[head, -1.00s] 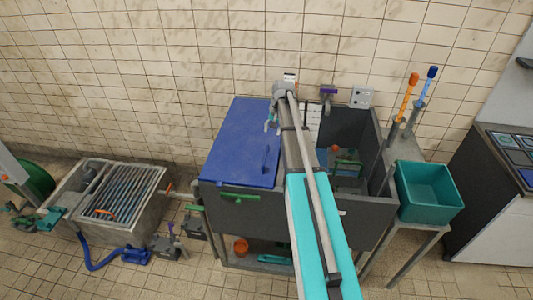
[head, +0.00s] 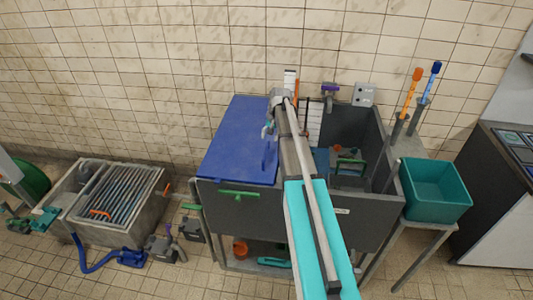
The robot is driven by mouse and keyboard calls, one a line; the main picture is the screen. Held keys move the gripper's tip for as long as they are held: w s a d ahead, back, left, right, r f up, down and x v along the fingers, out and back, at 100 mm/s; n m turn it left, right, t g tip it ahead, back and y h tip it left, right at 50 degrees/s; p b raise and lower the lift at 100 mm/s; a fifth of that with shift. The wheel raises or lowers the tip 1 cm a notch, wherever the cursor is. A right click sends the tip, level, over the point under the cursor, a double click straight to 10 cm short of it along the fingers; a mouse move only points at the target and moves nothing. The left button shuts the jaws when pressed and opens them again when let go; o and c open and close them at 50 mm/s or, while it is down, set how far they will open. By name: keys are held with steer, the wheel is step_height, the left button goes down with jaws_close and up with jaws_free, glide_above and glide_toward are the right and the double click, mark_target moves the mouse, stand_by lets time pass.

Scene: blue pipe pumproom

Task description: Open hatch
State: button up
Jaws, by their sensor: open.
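The hatch is a flat blue lid (head: 236,142) that lies shut over the left part of a dark grey tank (head: 345,217). A blue handle (head: 269,158) stands up near its right edge. A green handle (head: 239,194) is on the tank's front wall below the lid. My arm reaches over the tank from the front. My gripper (head: 268,131) is at the arm's far end, over the right edge of the lid, behind the handle. It looks open and empty, partly hidden by my arm.
The tank's right part is open, with a green-handled item (head: 349,162) inside. A teal bin (head: 434,190) stands on a side table at right, with orange (head: 412,92) and blue-topped (head: 430,82) tools behind it.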

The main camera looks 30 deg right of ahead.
mark_target(266, 150)
steer(key=shift+w+a+f+b, duration=0.15)
steer(key=shift+a+f+b, duration=0.05)
steer(key=shift+f+b, duration=1)
steer(key=shift+w+a+f+b, duration=0.1)
steer(key=shift+a+f+b, duration=0.05)
steer(key=shift+f+b, duration=1)
steer(key=shift+w+a+f+b, duration=0.15)
steer(key=shift+a+f+b, duration=0.05)
steer(key=shift+f+b, duration=1)
steer(key=shift+f, duration=0.1)
jaws_close()
